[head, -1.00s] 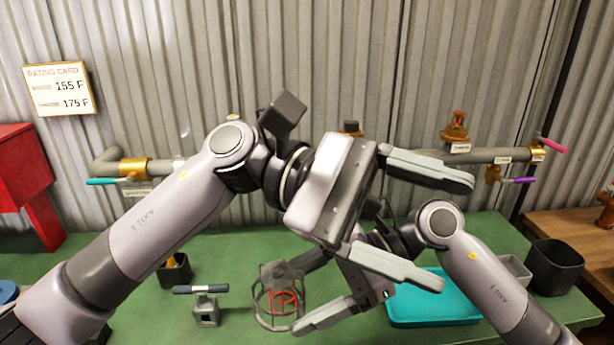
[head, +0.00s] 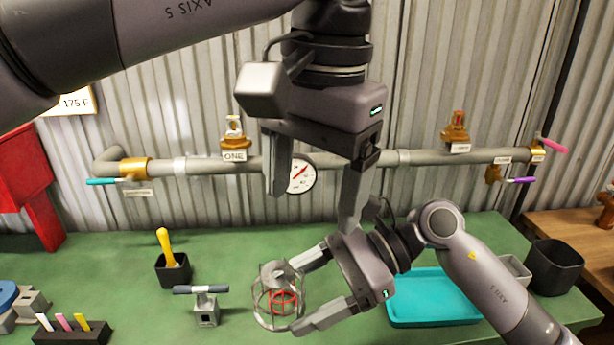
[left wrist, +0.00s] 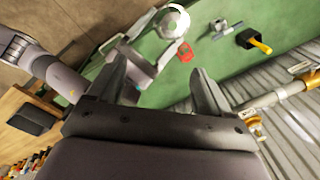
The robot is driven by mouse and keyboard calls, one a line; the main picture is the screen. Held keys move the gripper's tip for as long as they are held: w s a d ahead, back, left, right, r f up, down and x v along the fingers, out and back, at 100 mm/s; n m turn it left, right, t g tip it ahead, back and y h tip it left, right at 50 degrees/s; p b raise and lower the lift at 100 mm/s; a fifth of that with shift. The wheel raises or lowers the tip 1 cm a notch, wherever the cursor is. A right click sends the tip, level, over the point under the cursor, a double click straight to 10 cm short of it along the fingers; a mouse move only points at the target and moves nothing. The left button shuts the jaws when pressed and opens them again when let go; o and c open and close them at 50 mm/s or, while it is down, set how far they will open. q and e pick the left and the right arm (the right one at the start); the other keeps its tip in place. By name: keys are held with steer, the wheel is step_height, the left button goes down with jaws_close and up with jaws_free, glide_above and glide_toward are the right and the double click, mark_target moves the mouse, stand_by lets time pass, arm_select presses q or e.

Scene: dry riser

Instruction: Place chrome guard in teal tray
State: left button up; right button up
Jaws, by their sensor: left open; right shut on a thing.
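The chrome guard (head: 261,309), a round wire cage, is between the fingers of my right gripper (head: 290,299), which is shut on it. Its round pale end shows in the left wrist view (left wrist: 172,20). The teal tray (head: 440,292) lies on the green bench, to the right of the guard and partly behind my right arm; its visible floor is bare. My left gripper (head: 312,207) is open and empty, pointing down above and behind my right gripper, in front of the wall pipe.
A red item (left wrist: 185,52) shows through the cage in the head view. Left of the guard are a grey block with a dark handle (head: 206,309), a black cup with a yellow tool (head: 172,268) and a pen holder (head: 72,335). A black bin (head: 555,268) stands right. A gauge (head: 300,175) hangs on the pipe.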

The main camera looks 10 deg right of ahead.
mark_target(296, 261)
arm_select(q)
steer(key=f, duration=0.3)
steer(key=w+a+f, duration=0.1)
steer(key=f, duration=0.7)
steer(key=shift+w+a+f, duration=0.15)
steer(key=shift+w+a, duration=0.1)
steer(key=shift+a, duration=0.05)
steer(key=c, duration=1.3)
arm_select(e)
steer(key=o, duration=0.7)
arm_select(q)
jaws_close()
arm_select(e)
steer(key=o, duration=0.5)
steer(key=shift+d, duration=0.1)
